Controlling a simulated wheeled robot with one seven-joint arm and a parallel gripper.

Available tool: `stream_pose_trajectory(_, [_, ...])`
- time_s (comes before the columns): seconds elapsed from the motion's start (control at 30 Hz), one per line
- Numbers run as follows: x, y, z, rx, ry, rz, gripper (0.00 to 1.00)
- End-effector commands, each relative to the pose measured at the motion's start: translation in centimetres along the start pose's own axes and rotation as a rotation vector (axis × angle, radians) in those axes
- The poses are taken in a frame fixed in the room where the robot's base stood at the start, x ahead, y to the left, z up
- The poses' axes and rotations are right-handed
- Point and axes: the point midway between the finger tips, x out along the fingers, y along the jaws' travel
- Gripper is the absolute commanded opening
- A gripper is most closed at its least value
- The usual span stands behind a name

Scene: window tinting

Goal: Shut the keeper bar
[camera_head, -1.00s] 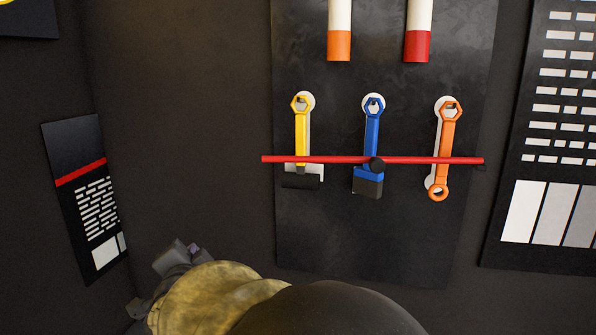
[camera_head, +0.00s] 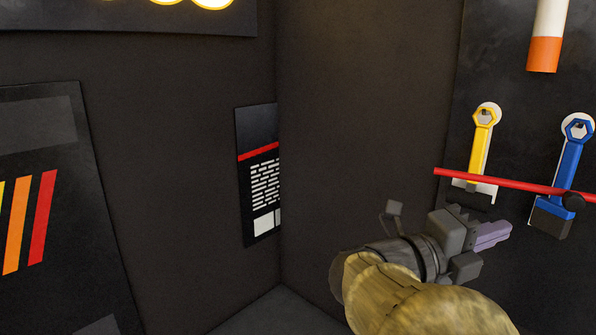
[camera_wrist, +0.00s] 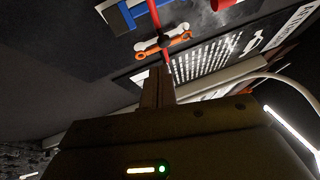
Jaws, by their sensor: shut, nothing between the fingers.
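The keeper bar (camera_head: 503,183) is a thin red bar lying across the yellow tool (camera_head: 480,145) and the blue tool (camera_head: 570,160) on the dark wall panel. In the wrist view the red bar (camera_wrist: 153,14) runs by the orange tool (camera_wrist: 165,46). My gripper (camera_head: 494,236) is shut and empty, below the bar's left part in the head view. Its shut fingers (camera_wrist: 157,88) point toward the tools; no contact with the bar is visible.
An orange-tipped white cylinder (camera_head: 544,55) hangs above the tools. A dark poster with a red stripe (camera_head: 258,150) hangs in the wall corner. A dark board with coloured stripes (camera_head: 50,220) stands at the left. The wall between is bare.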

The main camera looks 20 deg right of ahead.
Motion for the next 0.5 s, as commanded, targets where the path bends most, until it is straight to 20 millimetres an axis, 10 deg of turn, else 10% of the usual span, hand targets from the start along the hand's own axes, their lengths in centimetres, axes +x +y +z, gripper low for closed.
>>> stream_pose_trajectory(0.5, [3.8, 0.3, -0.1, 0.000, 0.003, 0.000, 0.00])
